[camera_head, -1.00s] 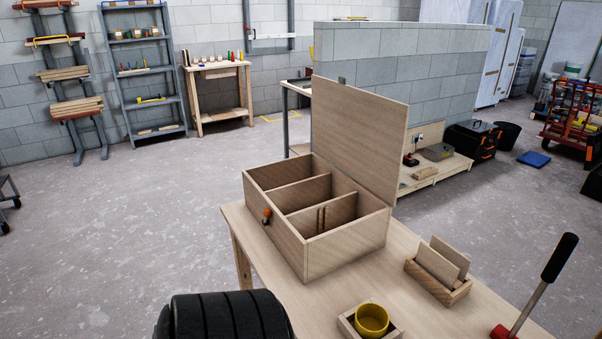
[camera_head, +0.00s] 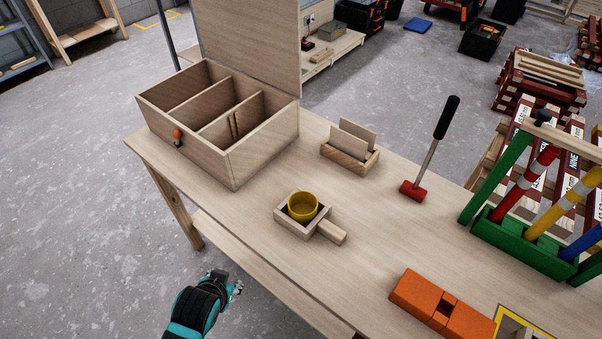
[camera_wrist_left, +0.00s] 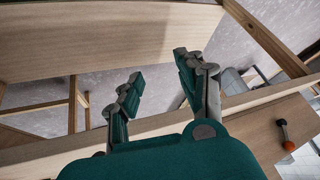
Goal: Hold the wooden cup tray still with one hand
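The wooden cup tray (camera_head: 293,226) is a small square holder with a short handle pointing to the lower right. It sits on the workbench, and a yellow cup (camera_head: 302,207) stands in it. My left gripper (camera_head: 237,285) is beyond the bench's near edge, to the lower left of the tray and apart from it. In the left wrist view its two fingers (camera_wrist_left: 158,80) are spread with nothing between them. The tray and cup do not show in that view. My right gripper is not in view.
An open divided box (camera_head: 230,160) with a raised lid stands at the back left of the bench (camera_head: 370,230). A slotted block (camera_head: 345,163), a red-headed mallet (camera_head: 412,190), an orange block (camera_head: 420,300) and a green rack (camera_head: 510,255) surround the tray. Bench space around the tray is clear.

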